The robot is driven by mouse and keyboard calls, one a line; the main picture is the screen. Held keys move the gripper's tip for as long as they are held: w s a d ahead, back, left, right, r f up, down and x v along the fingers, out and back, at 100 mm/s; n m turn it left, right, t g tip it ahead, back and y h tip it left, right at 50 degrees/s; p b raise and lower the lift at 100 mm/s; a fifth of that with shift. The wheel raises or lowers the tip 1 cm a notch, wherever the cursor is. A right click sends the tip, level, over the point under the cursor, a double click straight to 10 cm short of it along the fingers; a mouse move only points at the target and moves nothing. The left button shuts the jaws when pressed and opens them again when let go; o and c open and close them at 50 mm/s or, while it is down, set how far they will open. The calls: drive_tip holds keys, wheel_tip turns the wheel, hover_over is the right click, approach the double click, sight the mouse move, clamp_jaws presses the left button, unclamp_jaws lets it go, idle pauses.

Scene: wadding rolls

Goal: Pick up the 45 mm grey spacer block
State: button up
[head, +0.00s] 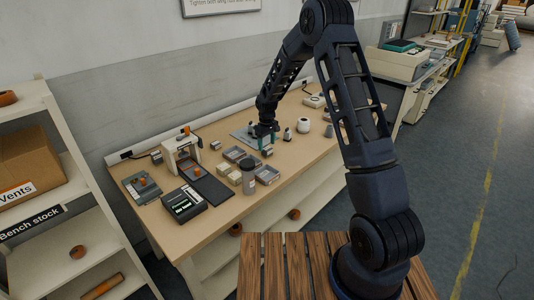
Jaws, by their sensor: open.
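My gripper (263,138) is open and points down over the workbench, low above a grey plate near the wall side. A small grey block-like piece (267,151) lies just in front of the fingers, on the near side. Another small grey and dark piece (288,134) stands to the right of the fingers. The view is too small to tell which of these is the 45 mm spacer block. I cannot see anything between the fingers, and the spot right under them is partly hidden by my gripper.
A white roll (303,125) and a grey cylinder (329,131) stand to the right. The front right bench top is mostly clear.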

sight(267, 148)
drive_tip(key=f, duration=0.5)
drive_tip(key=shift+w+d, duration=0.1)
drive_tip(key=shift+w, duration=0.15)
drive_tip(key=c, duration=1.1)
